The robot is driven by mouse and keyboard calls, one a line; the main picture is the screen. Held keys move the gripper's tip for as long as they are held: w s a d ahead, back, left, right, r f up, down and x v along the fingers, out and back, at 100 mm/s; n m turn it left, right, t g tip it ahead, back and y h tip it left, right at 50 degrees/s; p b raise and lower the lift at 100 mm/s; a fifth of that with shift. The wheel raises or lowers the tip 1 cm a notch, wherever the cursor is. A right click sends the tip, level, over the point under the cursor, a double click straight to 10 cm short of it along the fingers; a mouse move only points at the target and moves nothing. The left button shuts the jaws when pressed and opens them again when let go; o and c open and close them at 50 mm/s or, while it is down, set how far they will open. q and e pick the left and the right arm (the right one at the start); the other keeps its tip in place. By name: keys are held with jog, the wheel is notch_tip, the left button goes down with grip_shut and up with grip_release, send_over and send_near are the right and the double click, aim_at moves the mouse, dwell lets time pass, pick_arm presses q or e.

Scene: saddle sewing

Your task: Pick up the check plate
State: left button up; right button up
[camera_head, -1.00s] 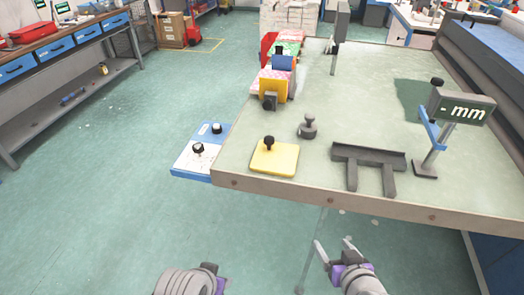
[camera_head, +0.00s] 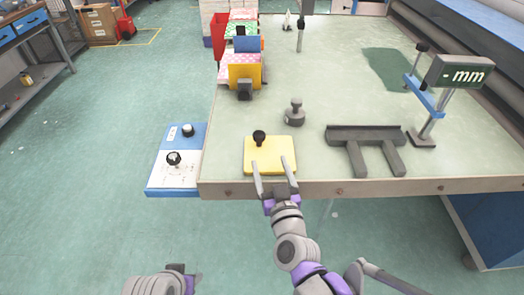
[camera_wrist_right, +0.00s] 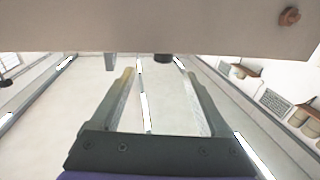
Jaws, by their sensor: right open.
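The check plate looks to be the yellow square plate (camera_head: 283,146) with a black knob (camera_head: 259,137), lying flat near the table's front edge in the head view. My right gripper (camera_head: 271,163) is open and empty, its fingers pointing at the plate and overlapping its front part in the picture. In the right wrist view the open fingers (camera_wrist_right: 163,75) spread below the table edge, and a dark knob (camera_wrist_right: 163,57) shows between them, farther off. The plate itself is hidden there. My left gripper (camera_head: 183,275) is low in the head view; its jaws cannot be made out.
The table's front edge (camera_head: 375,188) runs close by my right gripper. A grey knobbed weight (camera_head: 294,116) stands behind the plate, a dark bracket (camera_head: 365,138) to its right. A "mm" gauge (camera_head: 460,73) stands farther right. A blue-and-white panel (camera_head: 172,183) with black knobs adjoins the left side.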

aim_at(261, 141)
jog(key=w, duration=0.3)
jog(key=shift+w+a, duration=0.3)
jog(key=shift+w, duration=0.1)
jog(key=w, duration=0.2)
jog(key=w+a, duration=0.2)
jog(key=w, duration=0.1)
jog(key=shift+w, duration=0.3)
jog(key=shift+d+r, duration=0.1)
grip_shut()
